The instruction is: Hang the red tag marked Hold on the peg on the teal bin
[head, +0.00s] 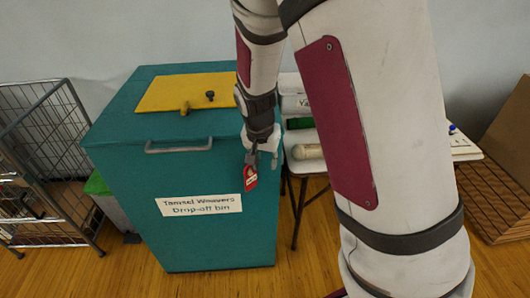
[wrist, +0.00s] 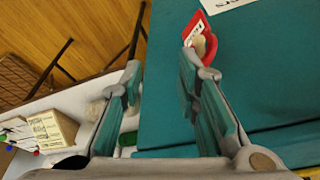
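The red tag (head: 250,178) with a white label is at the upper right of the teal bin's front, just below my gripper (head: 262,157). In the wrist view the tag (wrist: 211,56) lies against or close to the teal face, beyond the tip of the right finger. A tan round spot shows within the tag; it may be the peg, but I cannot tell. My gripper (wrist: 160,68) has its fingers well apart, with nothing between them. Whether the tag touches the right finger is unclear. The teal bin (head: 130,205) stands upright.
A yellow lid panel (head: 160,93) with a dark knob tops the bin; a grey handle (head: 178,147) is on its front. A wire cart (head: 50,160) stands left. A white table (head: 462,147) with goods stands right, close to my gripper.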

